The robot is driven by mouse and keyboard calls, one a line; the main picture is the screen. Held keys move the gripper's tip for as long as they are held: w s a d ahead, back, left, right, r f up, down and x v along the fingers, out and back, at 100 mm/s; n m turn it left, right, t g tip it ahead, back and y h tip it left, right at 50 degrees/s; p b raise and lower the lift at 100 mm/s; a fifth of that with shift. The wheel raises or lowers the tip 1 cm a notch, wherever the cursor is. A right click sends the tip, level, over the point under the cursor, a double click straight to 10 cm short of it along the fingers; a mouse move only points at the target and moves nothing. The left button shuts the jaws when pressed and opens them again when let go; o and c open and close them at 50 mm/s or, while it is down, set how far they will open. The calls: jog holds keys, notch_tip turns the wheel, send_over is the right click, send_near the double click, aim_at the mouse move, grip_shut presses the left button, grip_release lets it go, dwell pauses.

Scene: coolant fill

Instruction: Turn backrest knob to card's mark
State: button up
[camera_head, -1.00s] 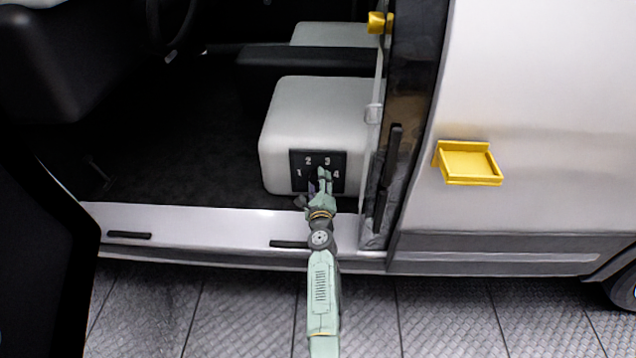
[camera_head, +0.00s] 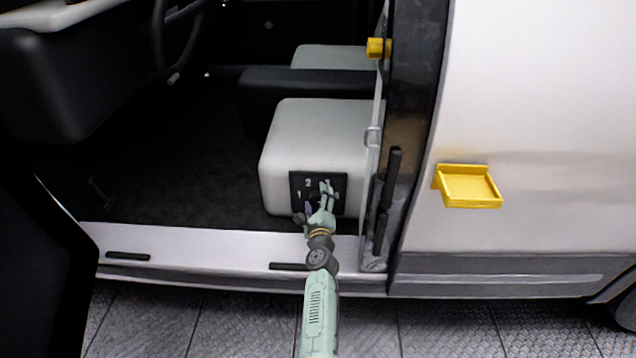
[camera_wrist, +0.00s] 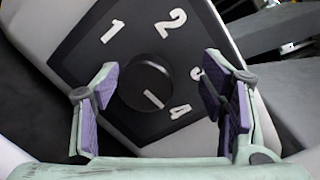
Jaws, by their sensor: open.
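The backrest knob (camera_wrist: 140,88) is round and black with a white pointer line, on a dark plate (camera_wrist: 95,50) marked 1, 2, 3 and 4. The line points to the lower right in the wrist view, roughly toward the 4. In the head view the plate (camera_head: 297,180) is on the side of the light grey seat base; my gripper hides the knob. My gripper (camera_wrist: 160,76) is open, its purple-padded fingers on either side of the knob with gaps visible. It also shows in the head view (camera_head: 315,205). I cannot identify a card.
The seat base (camera_head: 310,130) stands inside the van's open doorway. The door sill (camera_head: 200,240) runs below it, and the door pillar (camera_head: 410,120) is close on the right. A yellow tray (camera_head: 468,186) juts from the outer panel; a yellow bracket (camera_head: 378,48) is higher up.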

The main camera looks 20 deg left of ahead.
notch_tip(320, 180, up, 8)
jog(key=shift+d+r, duration=0.15)
dwell(0.3)
dwell(0.3)
